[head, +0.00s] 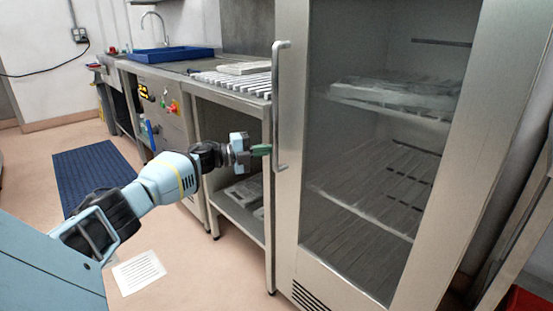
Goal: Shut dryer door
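The dryer is a tall steel cabinet with a glass door (289,205) that takes up the right half of the head view. No gap shows along the door's edges, but I cannot tell whether it is fully shut. Its vertical bar handle (279,100) is on the door's left side. My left gripper (262,150) points right, with green fingertips beside the handle's lower part. I cannot tell whether they touch it or how far apart the fingers are. My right gripper is out of view.
A steel bench (232,88) with a slatted top and lower shelf stands left of the dryer. A blue tray (172,55) is farther back. A blue mat (90,170) and a white printed sheet (139,272) lie on the open floor. A red object (527,303) is at lower right.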

